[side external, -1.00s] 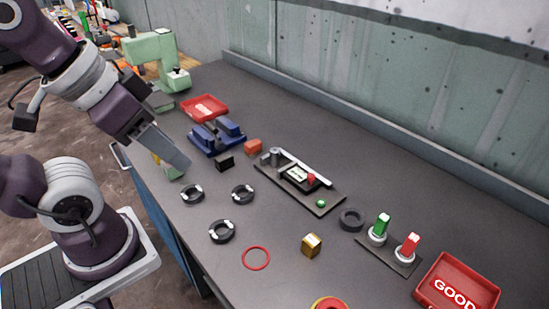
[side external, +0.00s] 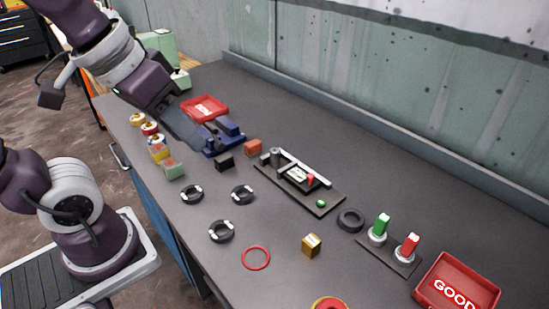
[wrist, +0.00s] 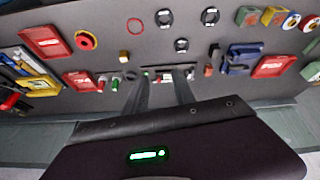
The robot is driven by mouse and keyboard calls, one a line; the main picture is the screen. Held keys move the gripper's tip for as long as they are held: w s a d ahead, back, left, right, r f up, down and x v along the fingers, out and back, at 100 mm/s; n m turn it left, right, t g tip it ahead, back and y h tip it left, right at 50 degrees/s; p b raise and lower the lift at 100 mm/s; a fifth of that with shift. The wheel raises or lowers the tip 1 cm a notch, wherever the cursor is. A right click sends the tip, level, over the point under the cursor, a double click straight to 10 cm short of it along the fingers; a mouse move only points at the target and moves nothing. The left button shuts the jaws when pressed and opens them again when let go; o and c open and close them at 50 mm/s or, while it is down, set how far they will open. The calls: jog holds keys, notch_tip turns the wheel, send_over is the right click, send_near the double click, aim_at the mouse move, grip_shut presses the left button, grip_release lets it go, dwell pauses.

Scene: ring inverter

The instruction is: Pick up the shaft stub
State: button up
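A short grey upright cylinder (side external: 275,157), which looks like the shaft stub, stands at the far left end of the dark fixture plate (side external: 322,207).
The blue vise (side external: 222,138), a black block (side external: 224,162) and an orange block (side external: 253,146) stand left of the fixture. Several dark rings, one a ring (side external: 221,231), lie in front. A red tray (side external: 205,106) is behind; a GOOD tray (side external: 456,283) is at right.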

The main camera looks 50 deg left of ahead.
jog(key=w+a+n+g, duration=0.25)
jog(key=w+n, duration=0.25)
jog(key=w, duration=0.7)
jog(key=n+g, duration=0.3)
jog(key=n, duration=0.7)
send_over(275, 150)
jog(key=shift+t, duration=0.25)
jog(key=f, duration=1.7)
jog(key=shift+s+d+f, duration=0.1)
jog(key=shift+d+f, duration=0.05)
jog(key=shift+d, duration=0.1)
jog(key=f, duration=0.8)
jog(key=shift+a, duration=0.3)
grip_shut()
